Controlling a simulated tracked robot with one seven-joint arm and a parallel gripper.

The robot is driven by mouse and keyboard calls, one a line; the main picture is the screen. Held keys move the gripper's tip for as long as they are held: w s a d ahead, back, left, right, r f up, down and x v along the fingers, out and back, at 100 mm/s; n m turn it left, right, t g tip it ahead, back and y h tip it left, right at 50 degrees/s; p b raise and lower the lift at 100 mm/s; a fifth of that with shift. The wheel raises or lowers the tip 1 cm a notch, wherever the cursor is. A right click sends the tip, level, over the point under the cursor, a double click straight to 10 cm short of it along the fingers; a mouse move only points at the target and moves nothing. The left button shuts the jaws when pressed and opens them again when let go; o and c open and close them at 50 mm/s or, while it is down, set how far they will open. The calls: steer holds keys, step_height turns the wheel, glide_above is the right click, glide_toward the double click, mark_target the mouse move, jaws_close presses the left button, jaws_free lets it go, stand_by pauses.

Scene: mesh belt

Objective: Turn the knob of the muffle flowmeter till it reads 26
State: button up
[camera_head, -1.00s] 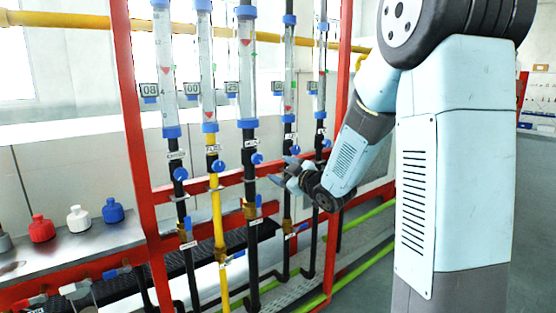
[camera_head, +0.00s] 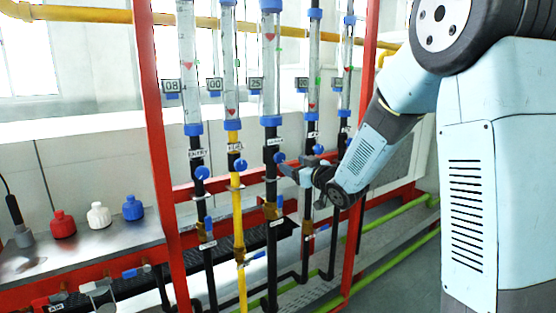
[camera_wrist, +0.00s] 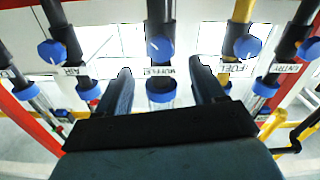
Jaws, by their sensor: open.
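The muffle flowmeter (camera_head: 270,70) is a clear tube with blue end collars, third from the left in the head view. Its small display (camera_head: 255,84) appears to read 25. Its blue round knob (camera_head: 279,158) sits on the black pipe below; in the wrist view the knob (camera_wrist: 160,48) is central, near the MUFFLE label. My gripper (camera_head: 288,165) is beside this knob in the head view. In the wrist view my open gripper (camera_wrist: 160,66) has one finger on each side of the muffle pipe line, with the knob beyond the fingertips. I see no contact.
Neighbouring knobs flank it: the fuel knob (camera_head: 240,164) on the yellow pipe, the entry knob (camera_head: 202,173), and the air knob (camera_wrist: 88,90). A red frame (camera_head: 160,150) holds the pipes. Red, white and blue bottles stand on a bench (camera_head: 85,262) at left.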

mark_target(281, 159)
steer(key=x, duration=0.8)
steer(key=shift+w+a, duration=0.1)
steer(key=shift+a, duration=0.1)
steer(key=c, duration=1.1)
